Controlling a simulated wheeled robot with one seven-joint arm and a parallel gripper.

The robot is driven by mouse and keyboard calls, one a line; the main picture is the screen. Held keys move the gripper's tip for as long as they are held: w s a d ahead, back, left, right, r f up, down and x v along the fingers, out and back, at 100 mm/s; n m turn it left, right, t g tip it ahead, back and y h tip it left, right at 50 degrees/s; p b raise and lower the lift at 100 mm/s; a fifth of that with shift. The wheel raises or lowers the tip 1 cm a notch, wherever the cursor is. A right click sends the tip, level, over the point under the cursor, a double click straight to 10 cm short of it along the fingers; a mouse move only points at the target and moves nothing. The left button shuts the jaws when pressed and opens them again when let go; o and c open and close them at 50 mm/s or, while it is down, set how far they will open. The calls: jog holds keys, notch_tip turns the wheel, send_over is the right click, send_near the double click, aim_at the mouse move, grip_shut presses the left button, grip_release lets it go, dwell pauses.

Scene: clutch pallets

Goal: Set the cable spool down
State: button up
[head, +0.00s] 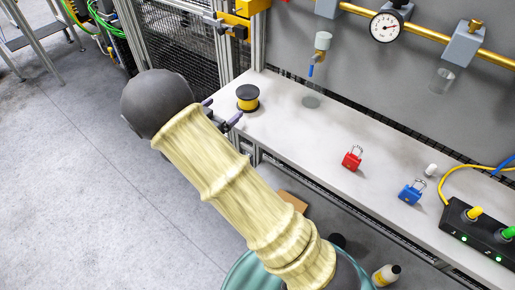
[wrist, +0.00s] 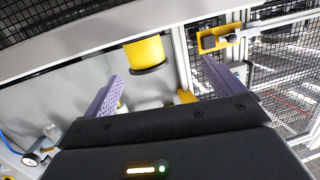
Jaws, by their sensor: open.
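The cable spool (head: 248,98), yellow with black flanges, stands upright on the left end of the grey bench (head: 305,123). My gripper (head: 226,108) is at the bench's left edge, just left of the spool, with its purple fingers spread toward it. In the wrist view the spool (wrist: 146,52) appears beyond the gap between the fingertips (wrist: 168,73), nearer the left finger. The fingers look apart from the spool and hold nothing. Part of the gripper is hidden behind my arm in the head view.
A red padlock (head: 352,158), a blue padlock (head: 411,192) and a small white cylinder (head: 431,170) sit farther right on the bench. A black box (head: 478,232) with cables is at the right. Mesh fencing (head: 186,50) stands at the left.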

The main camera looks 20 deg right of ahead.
jog(key=shift+w+d+r+n+y, duration=0.3)
jog(key=shift+w+d+n+y, duration=0.35)
jog(key=shift+y, duration=0.45)
jog(key=shift+d+r+n+y, duration=0.1)
jog(key=shift+d+n+y, duration=0.15)
jog(key=shift+y, duration=0.75)
jog(key=shift+s+d+r+n+y, duration=0.15)
jog(key=shift+n+y, duration=0.1)
jog(key=shift+y, duration=0.25)
jog(key=shift+s+n+y, duration=0.15)
jog(key=shift+n+y, duration=0.1)
jog(key=shift+y, duration=0.25)
jog(key=s+d+n+g+y, duration=0.1)
jog(key=s+d+n+g, duration=0.1)
jog(key=s, duration=0.6)
jog(key=s+d+n+g+y, duration=0.2)
jog(key=s+g, duration=0.2)
jog(key=s, duration=0.5)
jog(key=s+d+n+g+y, duration=0.2)
jog(key=s, duration=0.7)
jog(key=shift+d+r+n+g, duration=0.2)
jog(key=shift+d+n+g, duration=0.1)
jog(key=shift+g, duration=0.1)
